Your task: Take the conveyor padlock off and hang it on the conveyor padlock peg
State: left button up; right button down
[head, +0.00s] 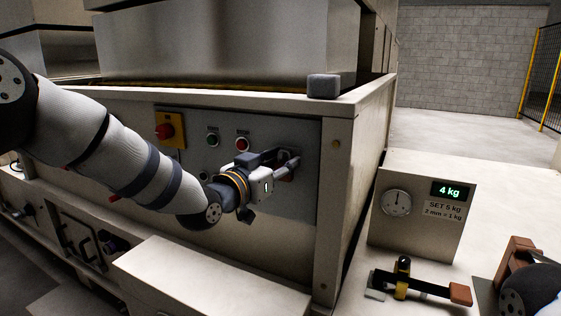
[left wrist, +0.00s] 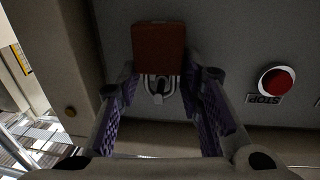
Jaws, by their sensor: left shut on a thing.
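The conveyor padlock has a dark red body (left wrist: 158,48) and a grey shackle, and shows between my left fingers in the left wrist view. Its shackle sits at a pale metal piece on the grey panel; I cannot tell whether it is still threaded there. In the head view my left gripper (head: 288,161) is at the right part of the control panel (head: 215,185), shut on the padlock, which is mostly hidden by the fingers. My right gripper is not in view.
The panel carries a yellow switch with a red knob (head: 167,130), a green button (head: 212,140) and a red stop button (head: 242,144). At right a gauge box (head: 415,215) reads 4 kg, with a slide fixture (head: 415,286) before it. A box ledge (head: 200,270) juts out below my left arm.

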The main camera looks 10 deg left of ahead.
pick_arm(q)
jog(key=shift+f, duration=0.1)
dwell(0.3)
jog(key=o, duration=1.2)
jog(key=shift+o, duration=0.2)
jog(key=shift+s, duration=0.1)
jog(key=v, duration=1.2)
